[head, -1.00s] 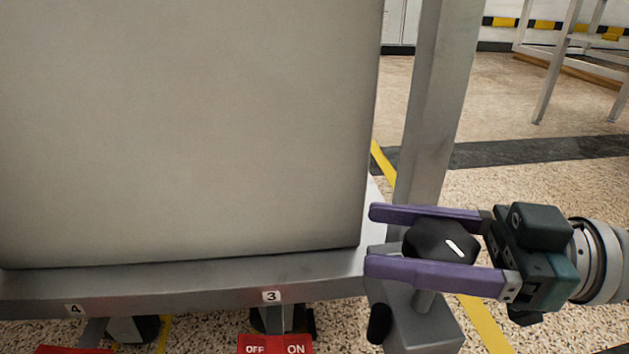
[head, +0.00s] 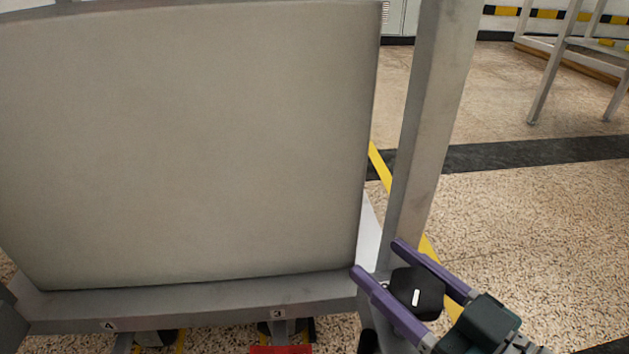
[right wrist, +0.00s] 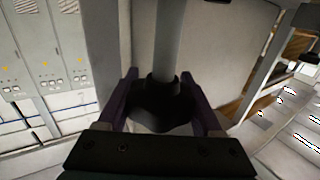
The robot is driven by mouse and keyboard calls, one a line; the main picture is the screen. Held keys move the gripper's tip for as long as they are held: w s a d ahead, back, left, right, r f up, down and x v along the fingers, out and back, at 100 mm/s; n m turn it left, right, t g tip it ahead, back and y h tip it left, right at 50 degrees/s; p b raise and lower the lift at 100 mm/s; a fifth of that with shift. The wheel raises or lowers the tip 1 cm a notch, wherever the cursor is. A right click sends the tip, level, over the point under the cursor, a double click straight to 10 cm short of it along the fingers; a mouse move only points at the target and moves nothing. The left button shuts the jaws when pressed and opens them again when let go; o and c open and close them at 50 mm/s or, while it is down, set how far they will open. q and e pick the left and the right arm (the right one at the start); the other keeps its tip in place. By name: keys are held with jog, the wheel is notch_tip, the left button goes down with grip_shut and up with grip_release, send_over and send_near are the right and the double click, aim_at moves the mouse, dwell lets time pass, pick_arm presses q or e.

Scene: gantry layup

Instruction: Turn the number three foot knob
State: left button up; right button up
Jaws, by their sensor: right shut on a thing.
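A black knob (head: 416,292) with a white line on top stands at the right corner of the grey frame, right of the label 3 (head: 278,314). My right gripper (head: 376,257) reaches in from the lower right, its purple fingers on either side of the knob, shut on it. The white line is close to upright in the picture. In the right wrist view the dark knob (right wrist: 160,108) sits between the fingers, on a grey stem (right wrist: 168,40). The knob's underside and foot are mostly hidden in the head view. My left gripper is not in view.
A large grey panel (head: 190,150) stands on the frame's lower rail (head: 200,309). A grey post (head: 428,130) rises behind the knob. A label 4 (head: 108,325) is further left. A red part (head: 280,350) shows at the bottom edge. Speckled floor (head: 540,220) is clear at right.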

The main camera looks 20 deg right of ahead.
aim_at(435, 313)
jog(key=shift+w+d+m+t+h+p, duration=0.1)
jog(key=shift+d+m+t+h+p, duration=0.1)
jog(key=shift+m+h, duration=0.6)
jog(key=shift+d+m+t+h+p, duration=0.15)
jog(key=shift+m+h, duration=0.25)
jog(key=shift+h, duration=0.7)
jog(key=o, duration=1.4)
jog(key=shift+c, duration=0.2)
jog(key=shift+s, duration=0.35)
jog(key=s+p, duration=0.1)
jog(key=s, duration=0.2)
jog(key=s+p, duration=0.1)
jog(key=s, duration=0.2)
jog(key=s+p, duration=0.1)
jog(key=s, duration=0.2)
jog(key=shift+s+d, duration=0.25)
jog(key=shift+d, duration=0.05)
jog(key=shift+w, duration=0.1)
